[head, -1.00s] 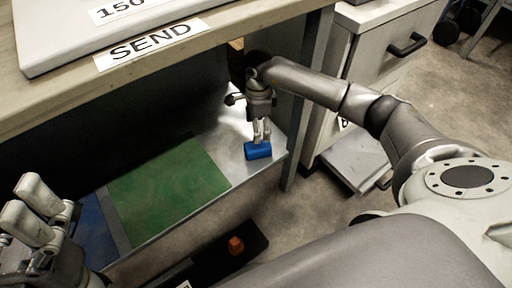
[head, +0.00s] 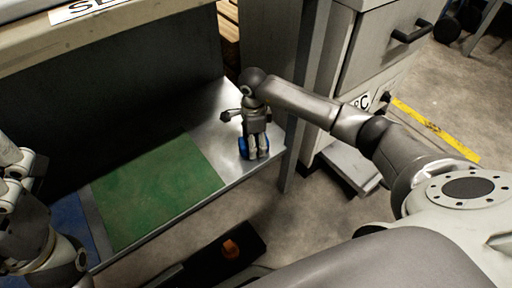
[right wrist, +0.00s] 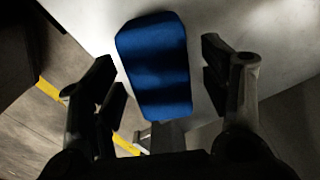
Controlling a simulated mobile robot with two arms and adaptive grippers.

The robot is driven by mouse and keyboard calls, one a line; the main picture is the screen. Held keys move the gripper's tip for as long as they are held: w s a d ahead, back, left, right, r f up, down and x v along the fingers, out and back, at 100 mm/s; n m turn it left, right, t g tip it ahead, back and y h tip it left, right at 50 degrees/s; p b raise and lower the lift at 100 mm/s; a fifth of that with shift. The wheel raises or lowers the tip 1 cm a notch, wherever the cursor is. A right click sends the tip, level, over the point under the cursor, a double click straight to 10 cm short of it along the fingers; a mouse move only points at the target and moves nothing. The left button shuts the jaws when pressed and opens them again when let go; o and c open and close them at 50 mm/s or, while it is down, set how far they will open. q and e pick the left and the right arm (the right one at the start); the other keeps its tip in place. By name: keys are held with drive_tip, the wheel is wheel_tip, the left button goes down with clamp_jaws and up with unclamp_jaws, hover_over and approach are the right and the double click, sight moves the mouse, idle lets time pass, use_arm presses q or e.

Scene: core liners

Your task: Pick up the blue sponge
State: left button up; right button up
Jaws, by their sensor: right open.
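The blue sponge (head: 243,146) lies on the bare metal part of the low shelf, near its right end, in the head view. In the right wrist view the sponge (right wrist: 155,65) sits between my two open fingers, with a gap to the finger on each side. My right gripper (head: 257,155) points down at the sponge and covers part of it in the head view; its fingers also show in the right wrist view (right wrist: 165,85). My left arm shows at the left edge of the head view; its fingertips are not clearly visible.
A green mat (head: 155,190) and a blue mat (head: 70,228) lie on the shelf left of the sponge. A table post (head: 305,100) and a drawer cabinet (head: 375,50) stand close to the right. An orange object (head: 231,249) lies low in front.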

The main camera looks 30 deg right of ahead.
drive_tip(key=shift+c, duration=0.4)
drive_tip(key=c, duration=1)
